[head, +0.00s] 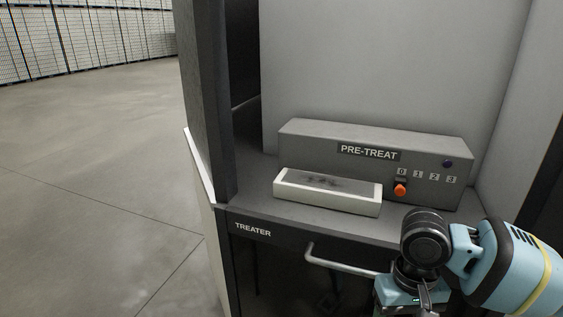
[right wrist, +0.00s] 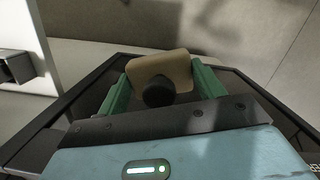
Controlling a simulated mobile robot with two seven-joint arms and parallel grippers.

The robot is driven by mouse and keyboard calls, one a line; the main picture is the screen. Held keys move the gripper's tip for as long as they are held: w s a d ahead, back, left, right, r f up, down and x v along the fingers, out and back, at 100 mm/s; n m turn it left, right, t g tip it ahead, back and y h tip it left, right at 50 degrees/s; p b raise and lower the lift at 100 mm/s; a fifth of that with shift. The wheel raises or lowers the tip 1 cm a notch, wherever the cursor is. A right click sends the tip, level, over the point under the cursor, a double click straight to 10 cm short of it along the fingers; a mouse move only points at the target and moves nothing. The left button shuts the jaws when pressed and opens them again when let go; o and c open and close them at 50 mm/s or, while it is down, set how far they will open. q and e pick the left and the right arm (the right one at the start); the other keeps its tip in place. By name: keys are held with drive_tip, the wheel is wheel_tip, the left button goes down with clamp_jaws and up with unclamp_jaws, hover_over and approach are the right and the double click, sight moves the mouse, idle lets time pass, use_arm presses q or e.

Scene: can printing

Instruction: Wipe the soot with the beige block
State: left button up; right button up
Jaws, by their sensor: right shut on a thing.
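The soot (head: 329,183) is a dark smudge on the grey bed inside a white-rimmed tray (head: 325,205), which stands on the shelf in front of the PRE-TREAT box. My right gripper (right wrist: 158,90) is shut on the beige block (right wrist: 170,66), seen in the right wrist view with a black round knob on it. The green fingers grip the block from both sides. In the head view my right arm is at the lower right, short of the tray. The block is not visible there. My left gripper is not in view.
The grey PRE-TREAT box (head: 300,136) stands behind the tray, with an orange knob (head: 400,190) and a dark blue button (head: 447,164). A pale handle (head: 340,262) juts out below the shelf. Walls enclose the booth; open floor (head: 90,180) lies to the left.

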wheel_tip(320, 180, up, 2)
drive_tip(key=shift+r+t+p, duration=0.2)
drive_tip(key=shift+t+p, duration=0.1)
drive_tip(key=shift+p, duration=0.05)
drive_tip(key=shift+f, duration=0.3)
